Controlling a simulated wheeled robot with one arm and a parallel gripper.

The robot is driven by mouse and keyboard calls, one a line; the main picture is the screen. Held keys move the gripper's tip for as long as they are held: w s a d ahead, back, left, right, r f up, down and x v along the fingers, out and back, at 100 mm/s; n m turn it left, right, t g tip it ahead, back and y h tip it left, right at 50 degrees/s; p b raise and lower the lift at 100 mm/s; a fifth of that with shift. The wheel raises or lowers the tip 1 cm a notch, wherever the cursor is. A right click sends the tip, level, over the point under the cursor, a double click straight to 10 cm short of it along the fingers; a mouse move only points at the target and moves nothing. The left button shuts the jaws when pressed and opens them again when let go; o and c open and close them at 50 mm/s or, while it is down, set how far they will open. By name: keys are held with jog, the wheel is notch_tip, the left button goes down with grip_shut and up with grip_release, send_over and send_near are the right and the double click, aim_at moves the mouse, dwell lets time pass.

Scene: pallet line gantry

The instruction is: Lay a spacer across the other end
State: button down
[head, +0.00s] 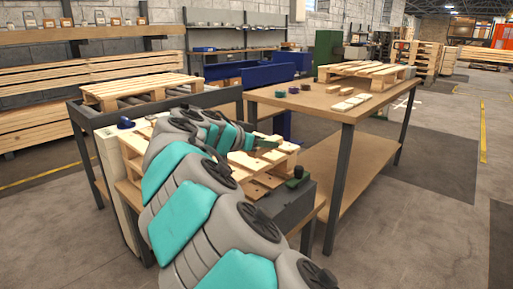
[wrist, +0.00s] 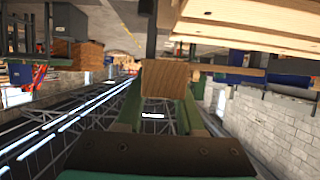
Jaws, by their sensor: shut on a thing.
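My gripper (head: 261,141) is small and partly hidden behind my arm in the head view. Its green fingers show in the wrist view (wrist: 160,105), shut on a wooden spacer (wrist: 167,79) whose end faces the camera. In the head view the spacer (head: 270,143) is a short pale piece above a wooden pallet (head: 285,149) on the near bench. I cannot tell whether it touches the pallet. My arm covers much of that pallet and its left end. Several pale spacers (head: 341,106) lie on the right-hand table.
The right-hand table (head: 300,101) also holds another pallet (head: 366,69) and small coloured items. A pallet (head: 140,88) sits on the roller conveyor at left. A dark green object (head: 297,179) stands at the near bench's right corner. The floor (head: 430,215) at right is clear.

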send_over(257, 164)
jog(key=shift+a+f+p, duration=0.1)
jog(key=shift+f+p, duration=0.2)
jog(key=shift+p, duration=0.1)
jog(key=shift+f, duration=1.75)
jog(key=shift+f+b, duration=0.65)
jog(key=shift+b, duration=0.2)
jog(key=c, duration=0.5)
grip_release()
jog(key=shift+r, duration=0.15)
jog(key=shift+r+p, duration=0.7)
jog(key=shift+p, duration=0.4)
jog(key=b+v, duration=0.1)
jog(key=v, duration=1)
jog(key=shift+s+a+r, duration=0.1)
jog(key=shift+s+a, duration=0.1)
jog(key=shift+s, duration=0.15)
